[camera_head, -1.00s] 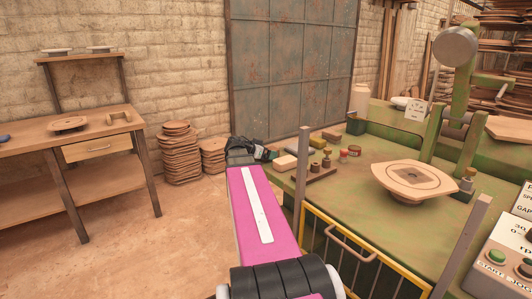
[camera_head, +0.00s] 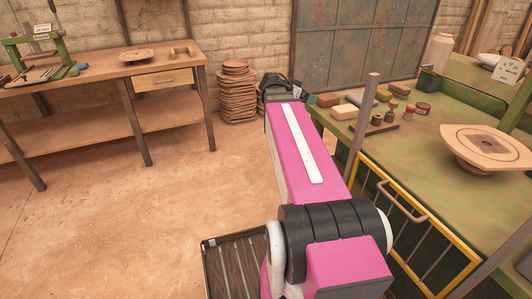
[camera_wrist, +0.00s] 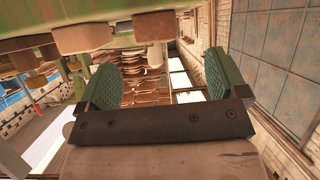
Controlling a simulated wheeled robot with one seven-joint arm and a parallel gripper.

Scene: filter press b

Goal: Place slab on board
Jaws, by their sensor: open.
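My gripper (camera_wrist: 160,82) shows in the wrist view with its two green textured fingers wide apart and nothing between them. In the head view, its dark end (camera_head: 278,88) is at the far end of my pink arm, beside the left edge of the green table and partly hidden by the arm. A pale flat board (camera_head: 487,146) with a darker square marking lies on a round stand on that table, to the right of my gripper. A cream block (camera_head: 345,112) lies near the table's left edge. I cannot tell which piece is the slab.
More small blocks and a red-lidded jar (camera_head: 422,108) stand on the green table (camera_head: 420,160). A yellow-framed gate (camera_head: 415,235) and a grey post (camera_head: 363,120) edge it. A wooden workbench (camera_head: 100,75) carries a small green press (camera_head: 35,55).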

